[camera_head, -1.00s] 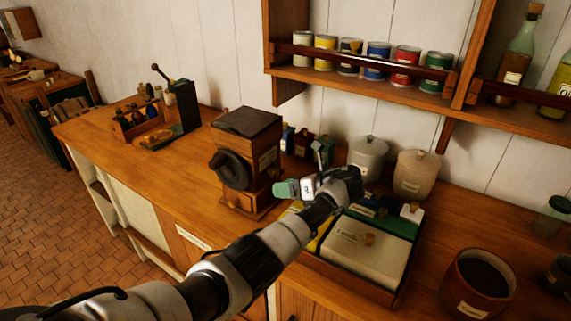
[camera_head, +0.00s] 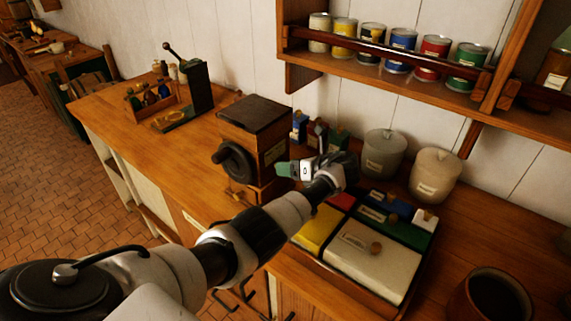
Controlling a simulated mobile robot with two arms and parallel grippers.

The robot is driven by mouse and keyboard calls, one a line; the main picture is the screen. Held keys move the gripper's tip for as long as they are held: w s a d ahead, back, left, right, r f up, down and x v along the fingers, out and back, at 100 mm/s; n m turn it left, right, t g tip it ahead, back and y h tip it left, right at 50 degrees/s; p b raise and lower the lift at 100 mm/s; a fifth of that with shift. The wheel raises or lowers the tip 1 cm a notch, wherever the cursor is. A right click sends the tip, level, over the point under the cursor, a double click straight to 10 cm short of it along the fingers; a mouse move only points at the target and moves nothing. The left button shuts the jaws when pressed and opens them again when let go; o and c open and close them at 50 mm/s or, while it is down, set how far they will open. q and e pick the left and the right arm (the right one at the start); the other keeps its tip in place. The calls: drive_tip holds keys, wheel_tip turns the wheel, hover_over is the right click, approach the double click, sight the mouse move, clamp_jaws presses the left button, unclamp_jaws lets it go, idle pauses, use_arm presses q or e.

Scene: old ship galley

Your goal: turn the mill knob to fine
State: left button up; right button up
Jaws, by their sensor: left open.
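The mill (camera_head: 254,140) is a dark-topped wooden box standing on the counter in the middle of the head view. Its round black knob (camera_head: 235,160) is on the front left face, and a small drawer is low on the body, partly hidden by my arm. My left gripper (camera_head: 296,168) is open and empty, just to the right of the mill, with its fingers pointing left toward the mill's side. It appears apart from the knob. Whether it touches the mill body I cannot tell. My right gripper is not in view.
A tray with coloured lidded compartments (camera_head: 372,262) lies below my left gripper. Two lidded jars (camera_head: 434,176) and small boxes (camera_head: 300,126) stand behind. A brown pot (camera_head: 489,298) is at lower right. A lever device (camera_head: 194,90) stands back left. The counter (camera_head: 185,150) left of the mill is clear.

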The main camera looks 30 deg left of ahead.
use_arm(q)
drive_tip(key=shift+x, duration=0.75)
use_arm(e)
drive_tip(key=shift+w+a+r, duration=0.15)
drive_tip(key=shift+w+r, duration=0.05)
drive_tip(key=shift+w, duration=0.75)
use_arm(q)
drive_tip(key=shift+s, duration=0.1)
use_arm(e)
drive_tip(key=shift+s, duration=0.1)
use_arm(q)
drive_tip(key=shift+c, duration=0.5)
drive_tip(key=c, duration=0.8)
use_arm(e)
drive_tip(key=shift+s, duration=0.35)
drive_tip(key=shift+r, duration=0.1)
